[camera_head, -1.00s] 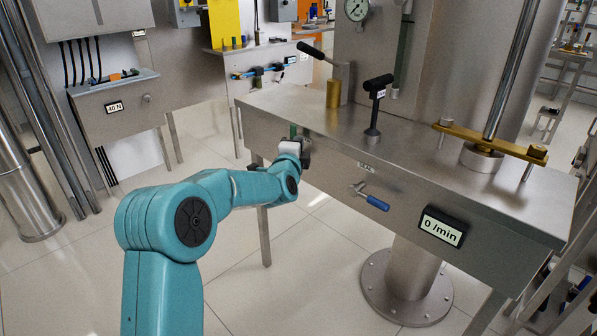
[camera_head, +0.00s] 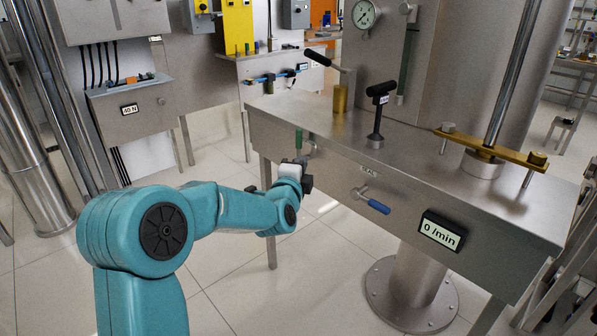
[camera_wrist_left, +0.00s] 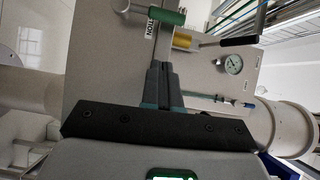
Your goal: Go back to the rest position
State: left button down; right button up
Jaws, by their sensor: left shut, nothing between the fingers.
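My left gripper (camera_head: 302,168) is at the end of the teal arm, in front of the left part of the steel bench's front face. It is shut and empty. In the left wrist view its dark fingertips (camera_wrist_left: 160,68) are together, with nothing between them. A green handle (camera_head: 298,140) on the bench front is just above the gripper and apart from it. It also shows in the left wrist view (camera_wrist_left: 166,16), beyond the fingertips, beside a partly hidden label. My right gripper is not in view.
The steel bench (camera_head: 420,165) carries a black-handled lever (camera_head: 380,110), a brass cylinder (camera_head: 340,97) and a gold clamp bar (camera_head: 490,150). Open floor (camera_head: 215,255) lies left of the bench.

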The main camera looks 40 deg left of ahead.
pick_arm(q)
jog(key=shift+v, duration=1.3)
jog(key=w+d+f+m+g+h, duration=0.1)
jog(key=w+d+f+m+h, duration=0.2)
jog(key=d+f, duration=0.75)
jog(key=s+d+f+n+g+h, duration=0.1)
jog(key=s+d+f+g+h, duration=0.2)
jog(key=d+f, duration=0.45)
jog(key=s+d+f+n+g+h, duration=0.15)
jog(key=s+d+f, duration=0.3)
jog(key=f, duration=0.55)
jog(key=s+d+f+n+g+h, duration=0.1)
jog(key=s+d+f+g+h, duration=0.3)
jog(key=f, duration=0.5)
jog(key=s+d+f+n+g, duration=0.2)
jog(key=s+d+n, duration=0.15)
jog(key=s, duration=0.25)
jog(key=s+d+f+n+g+h, duration=0.1)
jog(key=s+d+f+n+g, duration=0.1)
jog(key=s+n, duration=0.35)
jog(key=s+d+f+n+g, duration=0.2)
jog(key=s+d+n, duration=0.1)
jog(key=s, duration=0.4)
notch_tip(320, 180, up, 21)
jog(key=n+p, duration=0.1)
jog(key=p, duration=1.9)
jog(key=shift+f, duration=0.15)
